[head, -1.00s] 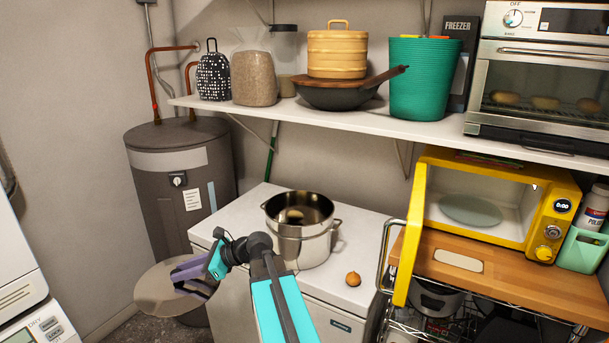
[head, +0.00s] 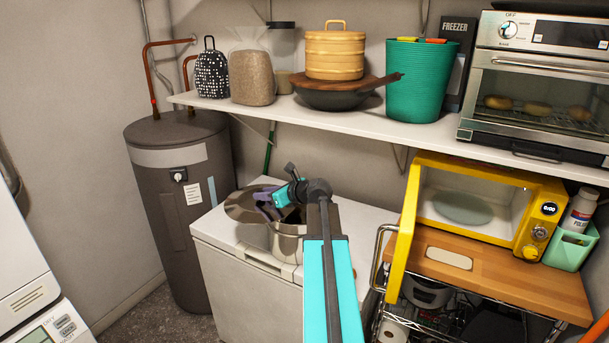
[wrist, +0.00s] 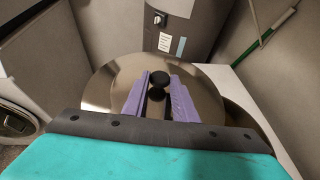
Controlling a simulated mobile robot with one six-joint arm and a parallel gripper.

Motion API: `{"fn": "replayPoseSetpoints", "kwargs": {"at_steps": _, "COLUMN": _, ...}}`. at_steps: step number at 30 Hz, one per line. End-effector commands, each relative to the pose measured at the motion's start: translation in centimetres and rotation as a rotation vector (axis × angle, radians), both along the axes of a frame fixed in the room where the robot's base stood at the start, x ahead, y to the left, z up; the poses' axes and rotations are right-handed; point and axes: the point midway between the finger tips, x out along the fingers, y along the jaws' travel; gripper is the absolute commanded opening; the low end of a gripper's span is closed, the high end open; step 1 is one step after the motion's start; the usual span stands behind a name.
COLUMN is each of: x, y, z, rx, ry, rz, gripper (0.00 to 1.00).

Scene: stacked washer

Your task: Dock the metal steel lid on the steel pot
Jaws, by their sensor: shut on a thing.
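The round steel lid (head: 240,203) is held flat or slightly tilted above the white chest, over the left side of the steel pot (head: 287,247). My gripper (head: 264,205) is shut on the lid's knob. In the wrist view, its purple fingers (wrist: 159,98) stand on either side of the dark knob (wrist: 159,78), with the lid (wrist: 103,85) spread beneath. The lid is off-centre to the left of the pot; I cannot tell whether they touch. My arm hides much of the pot's opening and right side.
The white chest top (head: 218,222) carries the pot. A shelf (head: 330,118) with a pan and baskets hangs above and behind. At the right, the open yellow microwave door (head: 408,230) sticks out. A grey water heater (head: 180,200) stands at the left.

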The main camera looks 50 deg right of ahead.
Motion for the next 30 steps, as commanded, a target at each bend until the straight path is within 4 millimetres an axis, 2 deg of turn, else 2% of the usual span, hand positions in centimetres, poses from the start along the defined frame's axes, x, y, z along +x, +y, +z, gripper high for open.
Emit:
{"fn": "replayPoseSetpoints", "kwargs": {"at_steps": 1, "x": -0.8, "y": -1.9, "z": 0.9, "rx": -0.001, "ry": -0.003, "rz": -0.033, "gripper": 0.00}}
{"fn": "replayPoseSetpoints", "kwargs": {"at_steps": 6, "x": -3.4, "y": -6.9, "z": 2.3, "rx": -0.002, "ry": -0.006, "rz": -0.125, "gripper": 0.00}}
{"fn": "replayPoseSetpoints", "kwargs": {"at_steps": 9, "x": -4.7, "y": -9.1, "z": 3.0, "rx": -0.002, "ry": -0.008, "rz": -0.167, "gripper": 0.00}}
{"fn": "replayPoseSetpoints", "kwargs": {"at_steps": 12, "x": -5.6, "y": -10.5, "z": 3.3, "rx": -0.002, "ry": -0.010, "rz": -0.195, "gripper": 0.00}}
{"fn": "replayPoseSetpoints", "kwargs": {"at_steps": 17, "x": -6.1, "y": -11.3, "z": 3.5, "rx": -0.001, "ry": -0.010, "rz": -0.211, "gripper": 0.00}}
{"fn": "replayPoseSetpoints", "kwargs": {"at_steps": 30, "x": -6.1, "y": -11.2, "z": 3.2, "rx": -0.001, "ry": -0.010, "rz": -0.209, "gripper": 0.00}}
